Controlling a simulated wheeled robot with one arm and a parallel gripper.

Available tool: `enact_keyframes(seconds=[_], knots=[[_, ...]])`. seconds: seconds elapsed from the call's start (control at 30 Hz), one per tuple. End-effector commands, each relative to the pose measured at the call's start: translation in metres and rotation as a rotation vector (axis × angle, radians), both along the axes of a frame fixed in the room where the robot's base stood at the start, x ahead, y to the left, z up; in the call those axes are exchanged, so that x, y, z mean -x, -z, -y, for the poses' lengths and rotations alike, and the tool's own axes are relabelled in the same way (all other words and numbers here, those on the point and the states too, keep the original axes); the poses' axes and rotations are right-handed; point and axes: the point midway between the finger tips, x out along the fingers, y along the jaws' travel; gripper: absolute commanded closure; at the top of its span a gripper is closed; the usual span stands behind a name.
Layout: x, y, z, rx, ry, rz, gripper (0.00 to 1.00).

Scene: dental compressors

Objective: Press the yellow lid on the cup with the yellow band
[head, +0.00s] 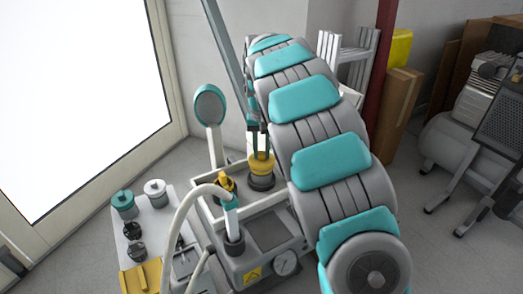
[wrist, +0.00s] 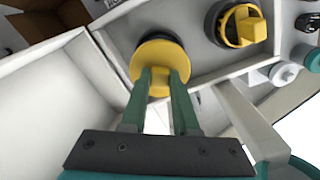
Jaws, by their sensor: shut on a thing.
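My gripper (head: 260,150) points down with its green fingers shut on the yellow lid (head: 262,164). In the wrist view the fingertips (wrist: 161,74) grip the middle of the round yellow lid (wrist: 154,53). Directly under the lid is a dark, round cup (head: 262,183), with only its lower part showing. The lid hides the cup's top, and I cannot clearly make out a band. I cannot tell whether the lid is fully seated or slightly above the cup.
A black round fitting with a yellow ring and block (wrist: 240,27) stands beside the cup. A white-framed tray (head: 205,214) surrounds them. A curved pale hose (head: 180,225) and gauge (head: 286,263) are in front. Small jars (head: 123,203) stand left.

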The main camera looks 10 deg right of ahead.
Motion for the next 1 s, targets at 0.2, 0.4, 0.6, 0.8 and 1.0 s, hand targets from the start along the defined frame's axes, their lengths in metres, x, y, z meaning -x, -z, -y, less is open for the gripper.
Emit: enact_keyframes(seconds=[0.2, 0.4, 0.6, 0.8, 1.0], knots=[[-0.0001, 0.0002, 0.0000, 0.000, 0.000, 0.000, 1.00], [-0.0001, 0.0001, -0.0002, 0.000, 0.000, 0.000, 1.00], [-0.0002, 0.0001, -0.0002, 0.000, 0.000, 0.000, 0.50], [-0.0003, 0.0001, -0.0003, 0.000, 0.000, 0.000, 0.36], [-0.0003, 0.0002, -0.0003, 0.000, 0.000, 0.000, 0.25]])
